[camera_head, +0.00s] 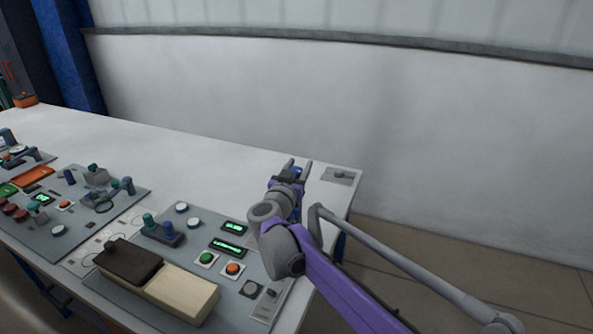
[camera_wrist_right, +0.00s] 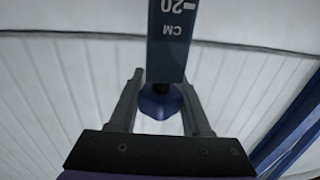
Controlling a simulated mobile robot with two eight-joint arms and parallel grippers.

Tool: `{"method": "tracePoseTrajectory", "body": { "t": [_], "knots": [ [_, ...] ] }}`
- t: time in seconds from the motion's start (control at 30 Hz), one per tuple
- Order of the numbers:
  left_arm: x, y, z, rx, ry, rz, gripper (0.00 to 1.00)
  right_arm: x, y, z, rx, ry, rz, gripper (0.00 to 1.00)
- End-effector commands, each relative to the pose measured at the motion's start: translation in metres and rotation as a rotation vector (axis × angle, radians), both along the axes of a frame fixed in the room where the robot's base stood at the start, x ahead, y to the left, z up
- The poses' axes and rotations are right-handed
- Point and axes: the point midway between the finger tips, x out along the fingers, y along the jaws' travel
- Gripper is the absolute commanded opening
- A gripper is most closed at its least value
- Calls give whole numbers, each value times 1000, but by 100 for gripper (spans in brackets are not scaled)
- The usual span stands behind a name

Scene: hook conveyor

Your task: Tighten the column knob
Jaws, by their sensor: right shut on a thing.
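In the right wrist view a dark blue column (camera_wrist_right: 172,40) with "20" and "CM" printed on it, upside down, comes down from the top edge. Below its end is a rounded blue knob (camera_wrist_right: 158,108) with a dark centre. The two fingers of my right gripper (camera_wrist_right: 161,92) stand on either side of this knob and are shut on it. In the head view my right gripper (camera_head: 298,168) is at the far right part of the table. My left gripper is not in view.
Control panels with buttons and green displays (camera_head: 228,245) cover the near side of the white table (camera_head: 150,140). A box with a dark brown and a cream half (camera_head: 185,292) lies in front. A small grey plate (camera_head: 338,175) is right of my gripper. The table's far side is mostly clear.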

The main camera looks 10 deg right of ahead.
Motion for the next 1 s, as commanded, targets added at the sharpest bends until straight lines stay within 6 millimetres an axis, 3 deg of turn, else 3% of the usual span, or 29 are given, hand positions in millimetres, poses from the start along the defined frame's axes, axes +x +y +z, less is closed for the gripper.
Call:
{"method": "tracePoseTrajectory", "body": {
  "t": [0.47,1.0],
  "knots": [
    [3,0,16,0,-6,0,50,-7,-7,1,4,1,-452,0],
    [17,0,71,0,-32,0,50,-18,-14,4,3,0,-910,0]
  ]
}}
